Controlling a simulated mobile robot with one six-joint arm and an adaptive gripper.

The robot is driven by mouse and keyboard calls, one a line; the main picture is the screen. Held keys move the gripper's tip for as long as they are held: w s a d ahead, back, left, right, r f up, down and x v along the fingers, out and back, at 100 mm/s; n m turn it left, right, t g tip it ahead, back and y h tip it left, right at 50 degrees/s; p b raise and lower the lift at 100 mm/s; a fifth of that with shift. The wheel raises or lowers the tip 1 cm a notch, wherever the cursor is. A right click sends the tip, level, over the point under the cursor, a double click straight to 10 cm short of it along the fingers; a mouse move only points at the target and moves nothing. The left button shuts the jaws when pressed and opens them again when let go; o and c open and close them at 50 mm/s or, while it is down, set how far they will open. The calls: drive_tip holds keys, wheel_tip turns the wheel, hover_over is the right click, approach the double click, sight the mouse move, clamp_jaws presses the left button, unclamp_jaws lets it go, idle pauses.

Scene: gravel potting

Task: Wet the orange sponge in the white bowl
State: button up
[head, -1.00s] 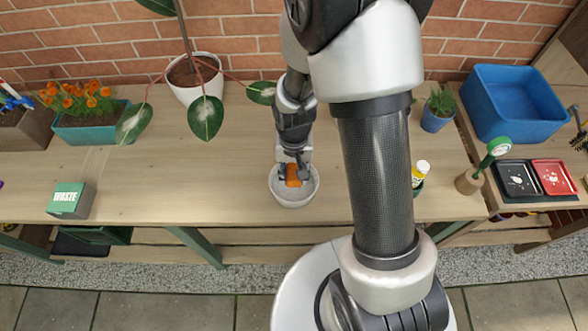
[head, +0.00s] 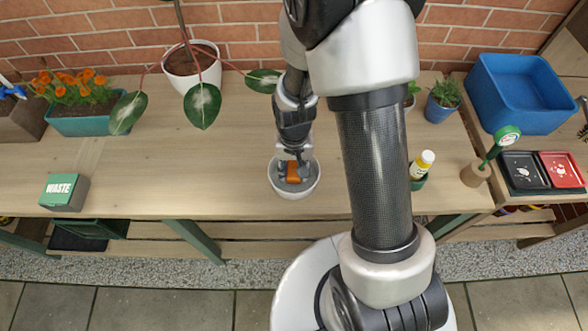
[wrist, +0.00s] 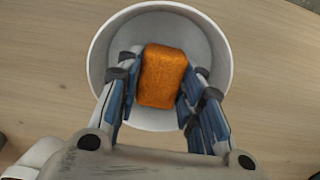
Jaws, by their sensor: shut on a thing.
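The orange sponge (head: 293,172) is between the fingers of my gripper (head: 293,174), inside the rim of the white bowl (head: 294,195). In the wrist view the gripper (wrist: 163,88) is shut on the sides of the sponge (wrist: 163,76), with a blue-padded finger on each side. The bowl (wrist: 222,48) surrounds them below, and its pale inside shows around the sponge. I cannot tell whether the sponge touches the bottom or how much water is there.
The wooden bench (head: 150,170) is clear to the left of the bowl. A yellow-and-white bottle (head: 422,164), a blue tub (head: 520,95) and black and red trays (head: 540,172) are at the right.

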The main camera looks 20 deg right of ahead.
drive_tip(key=shift+r+p, duration=2.85)
drive_tip(key=shift+r, duration=0.75)
wheel_tip(320, 180, up, 4)
drive_tip(key=p, duration=0.3)
